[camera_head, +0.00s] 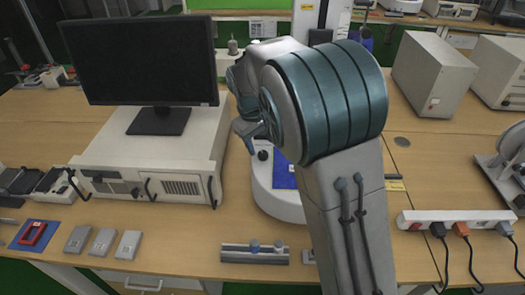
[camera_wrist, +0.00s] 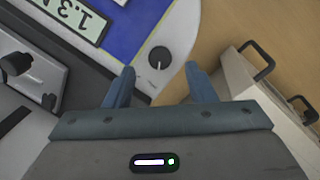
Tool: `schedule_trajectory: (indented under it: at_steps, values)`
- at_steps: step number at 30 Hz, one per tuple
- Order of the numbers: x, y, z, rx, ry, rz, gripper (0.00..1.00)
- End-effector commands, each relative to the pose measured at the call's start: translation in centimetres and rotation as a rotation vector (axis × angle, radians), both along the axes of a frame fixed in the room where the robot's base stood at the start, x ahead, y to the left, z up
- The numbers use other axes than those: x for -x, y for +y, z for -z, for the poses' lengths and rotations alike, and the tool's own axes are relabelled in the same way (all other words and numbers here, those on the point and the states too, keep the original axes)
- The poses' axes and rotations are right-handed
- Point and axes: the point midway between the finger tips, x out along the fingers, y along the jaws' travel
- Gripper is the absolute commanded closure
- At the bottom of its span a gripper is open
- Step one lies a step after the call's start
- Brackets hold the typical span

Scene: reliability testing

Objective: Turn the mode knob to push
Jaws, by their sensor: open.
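The mode knob (camera_wrist: 160,58) is a small black round dial with a light pointer mark, on the white rim of a device with a blue panel (camera_wrist: 125,40). Part of a display (camera_wrist: 75,18) shows "1.3" at the top left of the wrist view. My gripper (camera_wrist: 160,72) is open, with its two blue fingers apart on either side of the knob's line; no contact with the knob shows. In the head view my gripper (camera_head: 248,130) hangs over the white rounded device (camera_head: 275,203), which my arm partly hides. The mode labels are not readable.
A beige instrument case (camera_head: 150,150) with a monitor (camera_head: 145,60) stands to the left, its handles close to my gripper in the wrist view. A power strip (camera_head: 455,216) lies right. Small grey boxes (camera_head: 103,242) and a rail-like part (camera_head: 254,254) lie along the front edge.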

Motion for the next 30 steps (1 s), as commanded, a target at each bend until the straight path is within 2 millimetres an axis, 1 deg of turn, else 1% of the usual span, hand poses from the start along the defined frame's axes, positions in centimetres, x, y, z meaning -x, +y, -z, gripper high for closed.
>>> schedule_trajectory:
  at_steps: [1, 3, 6, 9, 13, 20, 23, 24, 25, 30]
  values:
    - [-0.1, -0.2, 1.0, 0.003, 0.004, 0.001, 0.5]
    - [-0.2, -0.4, 2.2, 0.002, 0.004, 0.001, 0.5]
    - [-0.4, -0.6, 3.5, 0.0, 0.002, 0.0, 0.5]
    - [-0.5, -0.7, 4.2, 0.0, 0.001, 0.001, 0.5]
    - [-0.6, -0.8, 4.7, 0.0, 0.0, 0.001, 0.5]
    - [-0.6, -0.8, 4.8, 0.0, 0.0, 0.001, 0.5]
    - [-0.6, -0.8, 4.8, 0.0, 0.0, 0.001, 0.75]
    - [-0.6, -0.8, 4.8, 0.0, 0.0, 0.001, 0.86]
    - [-0.6, -0.8, 4.8, 0.0, 0.0, 0.001, 0.94]
    - [-0.6, -0.8, 4.7, -0.002, -0.001, 0.003, 0.94]
